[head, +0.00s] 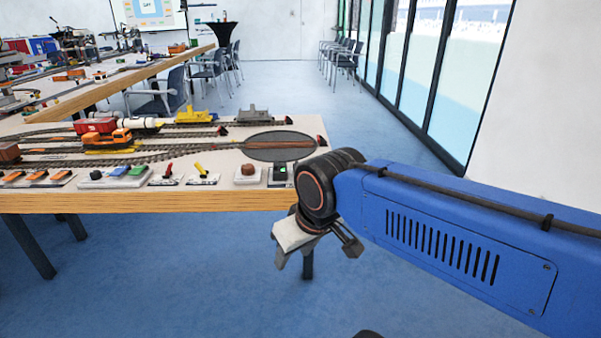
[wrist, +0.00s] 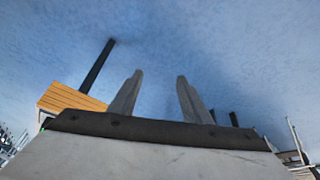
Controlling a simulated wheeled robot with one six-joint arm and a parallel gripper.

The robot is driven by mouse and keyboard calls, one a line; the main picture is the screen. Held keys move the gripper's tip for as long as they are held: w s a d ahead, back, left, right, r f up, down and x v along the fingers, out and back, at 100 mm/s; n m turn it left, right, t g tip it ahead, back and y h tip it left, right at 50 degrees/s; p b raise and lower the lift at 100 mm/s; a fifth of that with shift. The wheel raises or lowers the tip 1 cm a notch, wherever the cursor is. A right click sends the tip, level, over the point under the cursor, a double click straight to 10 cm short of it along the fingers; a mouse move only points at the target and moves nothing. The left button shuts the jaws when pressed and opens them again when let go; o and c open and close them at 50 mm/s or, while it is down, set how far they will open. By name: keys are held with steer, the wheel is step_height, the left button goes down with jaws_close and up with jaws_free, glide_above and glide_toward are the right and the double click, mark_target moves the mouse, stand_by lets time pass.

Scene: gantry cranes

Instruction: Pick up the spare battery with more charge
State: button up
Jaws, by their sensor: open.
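I cannot pick out any spare battery for certain, and no charge level is readable. Small devices line the front edge of the model-railway table (head: 150,201) in the head view. They include a grey box with green and blue parts (head: 115,177), a brown-topped block (head: 248,172) and a dark unit with a small green light (head: 280,174). My gripper (head: 316,256) hangs in front of the table's right front corner, below its top. In the wrist view my gripper (wrist: 160,76) shows two spread fingers with nothing between them, over blue floor.
Model tracks carry an orange crane wagon (head: 107,139) and a yellow wagon (head: 192,115). A round turntable (head: 280,145) lies at the table's right end. Chairs (head: 167,88) stand behind. The blue floor (head: 390,150) right of the table is clear up to the glass wall.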

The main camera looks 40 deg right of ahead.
steer(key=w+d+r+m+g, duration=0.1)
steer(key=w+d+r+m, duration=0.15)
steer(key=w+r, duration=0.5)
step_height(320, 180, up, 13)
steer(key=m+g, duration=0.4)
glide_above(301, 168)
steer(key=f, duration=1.1)
steer(key=shift+w+f, duration=0.15)
steer(key=shift+w, duration=0.2)
steer(key=shift+s+f, duration=0.15)
steer(key=shift+f, duration=1.2)
steer(key=shift+s+f, duration=0.15)
steer(key=shift+f, duration=1.2)
steer(key=shift+c, duration=0.6)
steer(key=c, duration=0.8)
